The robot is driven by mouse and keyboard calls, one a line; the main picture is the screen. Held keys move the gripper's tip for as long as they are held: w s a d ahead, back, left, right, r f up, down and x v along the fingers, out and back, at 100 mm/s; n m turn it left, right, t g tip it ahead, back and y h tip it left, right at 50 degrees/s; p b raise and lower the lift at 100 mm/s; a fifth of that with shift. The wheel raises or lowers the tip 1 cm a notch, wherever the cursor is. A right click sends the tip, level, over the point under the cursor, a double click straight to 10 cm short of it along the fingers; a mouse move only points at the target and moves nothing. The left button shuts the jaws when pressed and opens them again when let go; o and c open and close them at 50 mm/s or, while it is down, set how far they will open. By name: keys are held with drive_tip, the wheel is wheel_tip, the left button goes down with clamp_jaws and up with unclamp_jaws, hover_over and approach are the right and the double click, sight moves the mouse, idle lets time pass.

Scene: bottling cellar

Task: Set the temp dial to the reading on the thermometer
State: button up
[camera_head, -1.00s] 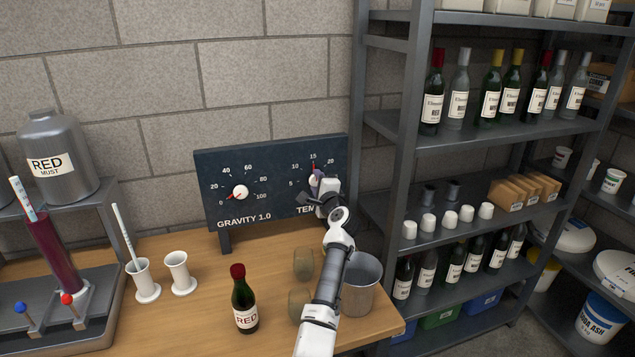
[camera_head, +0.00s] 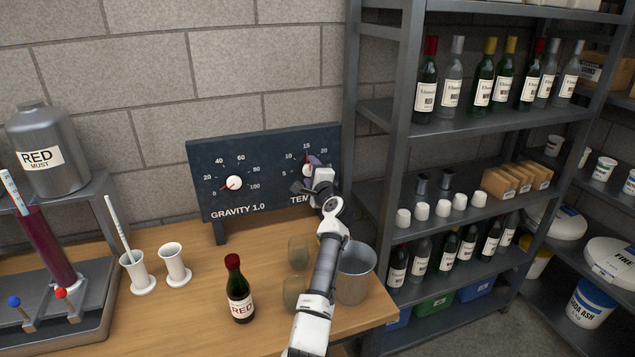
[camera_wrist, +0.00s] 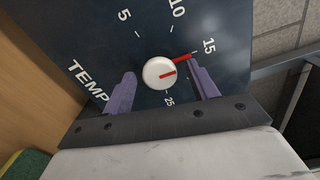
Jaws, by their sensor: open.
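The temp dial (camera_wrist: 158,73) is a white round knob on a dark panel. Its red pointer points close to the 15 mark in the wrist view. In the head view the dial (camera_head: 308,170) is partly hidden by my gripper (camera_head: 314,182). In the wrist view my gripper (camera_wrist: 160,80) is open, with one purple finger on each side of the knob; I cannot tell whether they touch it. A thin white stick, possibly the thermometer (camera_head: 117,228), stands tilted in a white cup (camera_head: 139,278). Its reading is too small to read.
The gravity dial (camera_head: 234,183) is left on the same panel (camera_head: 265,165). A red-capped bottle (camera_head: 239,295), two glasses (camera_head: 298,253) and a metal pot (camera_head: 355,272) stand on the wooden table near my arm. Another white cup (camera_head: 175,263) is empty. A metal shelf (camera_head: 385,120) rises at right.

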drive_tip(key=b+v, duration=0.3)
drive_tip(key=v, duration=1)
drive_tip(key=shift+s+b, duration=0.2)
drive_tip(key=shift+b, duration=0.1)
drive_tip(key=shift+d+r, duration=0.1)
